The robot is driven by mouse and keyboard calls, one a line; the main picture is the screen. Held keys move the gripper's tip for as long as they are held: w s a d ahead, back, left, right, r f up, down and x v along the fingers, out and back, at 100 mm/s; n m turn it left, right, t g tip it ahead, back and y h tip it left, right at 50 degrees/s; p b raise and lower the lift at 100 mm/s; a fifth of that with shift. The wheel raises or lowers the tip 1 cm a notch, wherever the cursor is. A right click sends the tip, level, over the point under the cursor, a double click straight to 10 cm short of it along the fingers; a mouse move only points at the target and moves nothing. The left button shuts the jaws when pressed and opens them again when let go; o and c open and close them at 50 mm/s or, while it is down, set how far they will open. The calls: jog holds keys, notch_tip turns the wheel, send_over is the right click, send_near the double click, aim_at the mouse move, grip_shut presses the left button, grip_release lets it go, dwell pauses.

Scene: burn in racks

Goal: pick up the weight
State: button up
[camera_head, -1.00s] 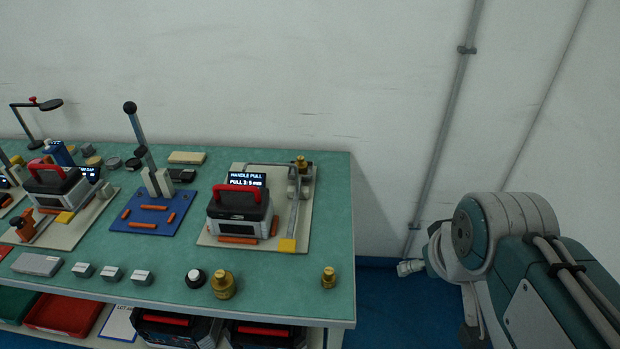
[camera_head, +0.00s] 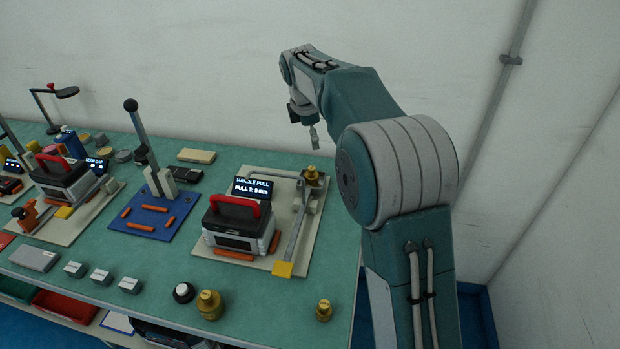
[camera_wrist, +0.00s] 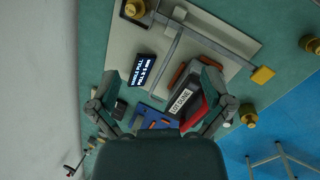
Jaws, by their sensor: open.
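Three brass weights show. One stands on the hanger end of the beige lever fixture (camera_head: 312,176). A larger one stands at the bench's front edge (camera_head: 210,304), and a smaller one is at the front right corner (camera_head: 324,310). They also show in the wrist view, at the top left (camera_wrist: 133,9), right of the fingers (camera_wrist: 248,114) and at the right edge (camera_wrist: 312,43). My gripper (camera_head: 313,138) is open and empty, raised above and behind the fixture, apart from every weight. In the wrist view its spread fingers (camera_wrist: 162,85) frame the red-handled case (camera_wrist: 190,105).
The red-handled case sits on the beige fixture plate (camera_head: 235,258) beside a small display (camera_head: 253,187). A blue lever stand (camera_head: 153,212) is to its left. The bench's right front is mostly clear.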

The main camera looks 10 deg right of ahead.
aim_at(310, 169)
jog(key=w+f+n, duration=0.2)
jog(key=w+f, duration=0.1)
jog(key=f, duration=0.2)
jog(key=w+f+n, duration=0.2)
jog(key=w+f, duration=0.1)
jog(key=f, duration=0.3)
jog(key=w+f+n+g, duration=0.1)
jog(key=w+f+n, duration=0.1)
jog(key=f, duration=0.3)
jog(key=shift+w+d+f+h, duration=0.1)
jog(key=shift+w+f+h, duration=0.1)
jog(key=shift+w, duration=0.25)
jog(key=shift+w+f+h, duration=0.2)
jog(key=shift+w, duration=0.2)
jog(key=x, duration=0.5)
jog(key=shift+w+d+f, duration=0.25)
jog(key=shift+d+f, duration=0.05)
jog(key=shift+d, duration=0.2)
jog(key=c, duration=1.4)
